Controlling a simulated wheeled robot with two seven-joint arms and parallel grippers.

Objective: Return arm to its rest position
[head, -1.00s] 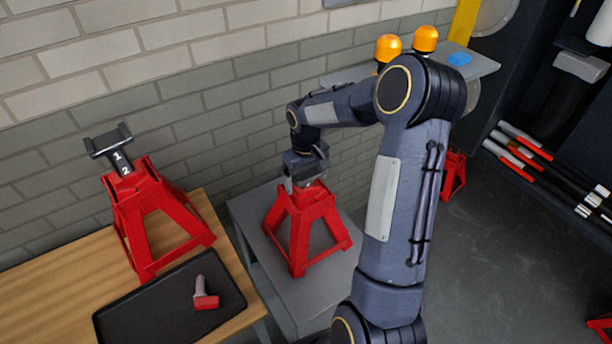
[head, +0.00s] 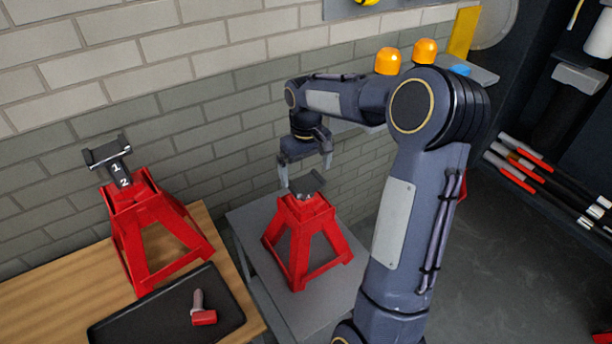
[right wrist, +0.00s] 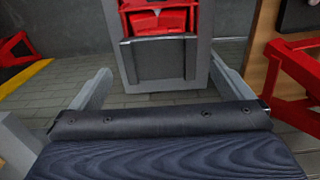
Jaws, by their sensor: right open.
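My right gripper (head: 306,168) is open and empty, just above a red jack stand (head: 317,222) on a grey stand table (head: 252,213). Its fingers are spread on either side, above the stand's dark saddle (head: 308,184), which sits low in the stand's top. My right arm (head: 410,200) reaches in from the lower right, with its elbow raised. In the right wrist view, the two open fingers (right wrist: 162,80) have nothing between them, and the red stand (right wrist: 160,20) shows beyond them. My left gripper is not in view.
Another red jack stand (head: 130,220) with a raised saddle marked 1 and 2 stands on a wooden table (head: 50,290). A black tray (head: 150,317) there holds a red-and-grey part (head: 202,312). A brick wall is behind. Orange domes (head: 424,50) top a shelf.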

